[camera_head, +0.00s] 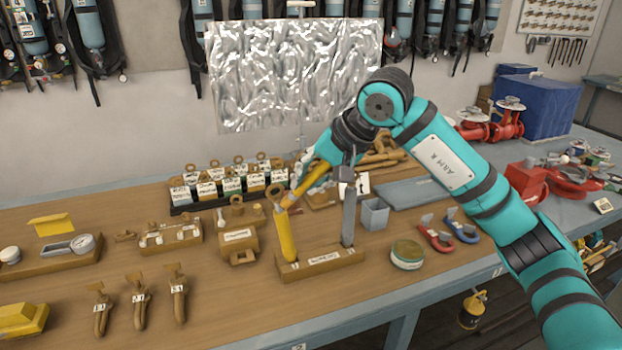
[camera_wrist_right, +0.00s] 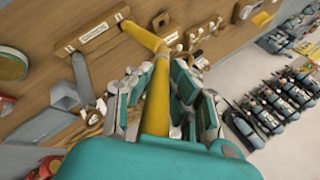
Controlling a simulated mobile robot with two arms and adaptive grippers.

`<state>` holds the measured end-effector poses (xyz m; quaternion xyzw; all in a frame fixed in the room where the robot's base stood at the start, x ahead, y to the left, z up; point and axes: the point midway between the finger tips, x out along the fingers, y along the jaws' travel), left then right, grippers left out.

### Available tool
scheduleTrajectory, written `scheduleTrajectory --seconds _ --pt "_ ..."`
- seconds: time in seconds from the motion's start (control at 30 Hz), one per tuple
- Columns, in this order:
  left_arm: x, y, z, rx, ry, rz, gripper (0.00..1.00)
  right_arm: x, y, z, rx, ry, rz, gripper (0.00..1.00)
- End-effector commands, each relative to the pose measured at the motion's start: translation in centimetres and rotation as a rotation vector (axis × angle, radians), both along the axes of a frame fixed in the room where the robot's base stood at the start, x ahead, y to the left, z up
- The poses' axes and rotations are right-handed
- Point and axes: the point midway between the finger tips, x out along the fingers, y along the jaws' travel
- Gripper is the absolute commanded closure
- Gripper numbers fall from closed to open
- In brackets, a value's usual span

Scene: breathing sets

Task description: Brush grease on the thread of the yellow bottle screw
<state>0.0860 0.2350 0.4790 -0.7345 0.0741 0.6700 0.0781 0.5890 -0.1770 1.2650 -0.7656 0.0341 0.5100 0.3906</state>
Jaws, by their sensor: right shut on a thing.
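The yellow bottle screw (camera_head: 285,236) stands upright in the left part of a labelled wooden block (camera_head: 320,262). A grey bottle screw (camera_head: 348,215) stands in the same block, to its right. My right gripper (camera_head: 322,165) is shut on a yellow-handled brush (camera_head: 309,181), held slanting down to the left. The brush's lower end meets the top of the yellow screw in the picture; whether it touches the thread I cannot tell. In the wrist view the brush (camera_wrist_right: 156,100) runs from between the fingers to the yellow screw (camera_wrist_right: 140,35). My left gripper is not in view.
A round tin (camera_head: 407,255), perhaps the grease, stands right of the block. Red and blue shackles (camera_head: 436,238) lie further right.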

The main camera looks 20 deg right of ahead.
Motion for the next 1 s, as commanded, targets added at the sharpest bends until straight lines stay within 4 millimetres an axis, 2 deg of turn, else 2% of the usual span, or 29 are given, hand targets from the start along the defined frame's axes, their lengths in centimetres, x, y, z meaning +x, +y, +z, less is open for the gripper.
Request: scheduleTrajectory --seconds 1.0 --pt "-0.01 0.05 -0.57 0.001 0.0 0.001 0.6 0.1 0.1 -0.29 0.0 0.0 0.0 1.0"
